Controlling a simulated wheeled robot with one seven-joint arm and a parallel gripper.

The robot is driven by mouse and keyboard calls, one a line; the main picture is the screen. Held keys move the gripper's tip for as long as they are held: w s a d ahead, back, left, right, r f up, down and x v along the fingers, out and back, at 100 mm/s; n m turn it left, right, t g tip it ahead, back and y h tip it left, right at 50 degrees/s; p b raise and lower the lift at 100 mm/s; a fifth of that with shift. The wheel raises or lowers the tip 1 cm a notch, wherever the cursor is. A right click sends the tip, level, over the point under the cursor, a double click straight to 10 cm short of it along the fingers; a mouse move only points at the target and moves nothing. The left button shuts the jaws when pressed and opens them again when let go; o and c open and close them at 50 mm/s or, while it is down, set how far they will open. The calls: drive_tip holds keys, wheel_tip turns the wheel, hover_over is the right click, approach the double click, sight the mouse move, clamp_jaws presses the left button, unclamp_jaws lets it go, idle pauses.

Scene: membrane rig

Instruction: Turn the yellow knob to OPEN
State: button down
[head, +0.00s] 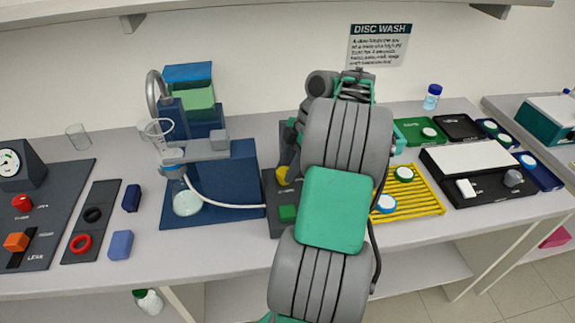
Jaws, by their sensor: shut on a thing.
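The yellow knob (282,175) shows as a small patch on a dark grey unit (273,222), just left of my arm. My arm covers the knob's right side, so its pointing direction and any OPEN mark cannot be read. My arm rises through the middle of the view and bends over near the wall sign. My gripper's fingers are hidden behind the arm, and their contact with the knob cannot be seen.
Left of the unit stands a blue stand (240,165) with a glass flask (187,203) and a white hose (225,204). Right of my arm is a yellow rack (425,203) with round-topped pieces. A control panel (62,190) lies at far left.

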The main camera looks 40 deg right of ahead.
idle(0.3)
drive_tip(key=c, duration=0.9)
unclamp_jaws()
drive_tip(key=shift+o, duration=0.2)
drive_tip(key=shift+r, duration=0.1)
drive_tip(key=p+v, duration=0.5)
drive_tip(key=v, duration=0.2)
drive_tip(key=shift+d+r, duration=0.15)
drive_tip(key=shift+r, duration=0.1)
